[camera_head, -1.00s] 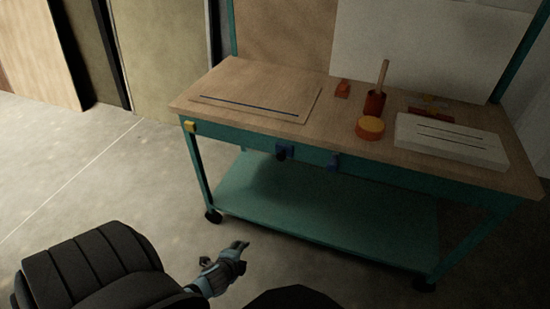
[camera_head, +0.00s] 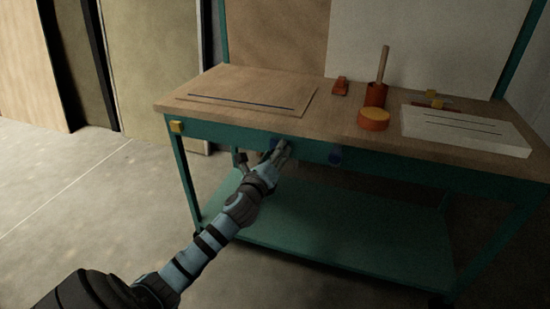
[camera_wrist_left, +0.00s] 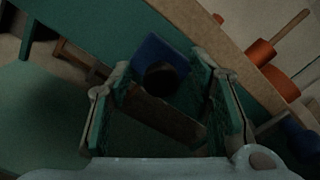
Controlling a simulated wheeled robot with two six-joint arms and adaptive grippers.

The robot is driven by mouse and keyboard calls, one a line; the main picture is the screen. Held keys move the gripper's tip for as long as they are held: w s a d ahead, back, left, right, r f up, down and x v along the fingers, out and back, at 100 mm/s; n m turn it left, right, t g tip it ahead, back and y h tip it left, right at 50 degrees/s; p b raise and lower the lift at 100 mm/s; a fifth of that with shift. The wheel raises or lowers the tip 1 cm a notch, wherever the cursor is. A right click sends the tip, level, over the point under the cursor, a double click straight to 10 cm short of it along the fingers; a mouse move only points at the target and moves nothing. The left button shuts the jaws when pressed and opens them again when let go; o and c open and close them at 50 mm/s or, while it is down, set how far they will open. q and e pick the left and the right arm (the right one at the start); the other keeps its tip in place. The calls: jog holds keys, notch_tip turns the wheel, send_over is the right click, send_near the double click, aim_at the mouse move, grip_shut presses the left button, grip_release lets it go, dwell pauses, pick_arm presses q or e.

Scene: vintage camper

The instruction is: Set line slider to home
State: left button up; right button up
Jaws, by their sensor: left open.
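A blue block with a dark round knob (camera_wrist_left: 161,78) is on the teal front edge of the workbench; it also shows in the head view (camera_head: 275,144), partly covered by my gripper. A second blue fitting (camera_head: 335,157) is farther right on the same edge. I cannot tell for sure which part is the line slider. My left gripper (camera_head: 267,156) is open at the bench front; in the left wrist view the knob appears between its two fingers (camera_wrist_left: 166,85), and contact is not clear. My right gripper is not in view.
A teal shelf (camera_head: 330,235) lies below.

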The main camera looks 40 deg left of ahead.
pick_arm(q)
jog(key=shift+w+a, duration=0.1)
jog(key=shift+w, duration=0.1)
grip_shut()
jog(key=shift+r, duration=0.1)
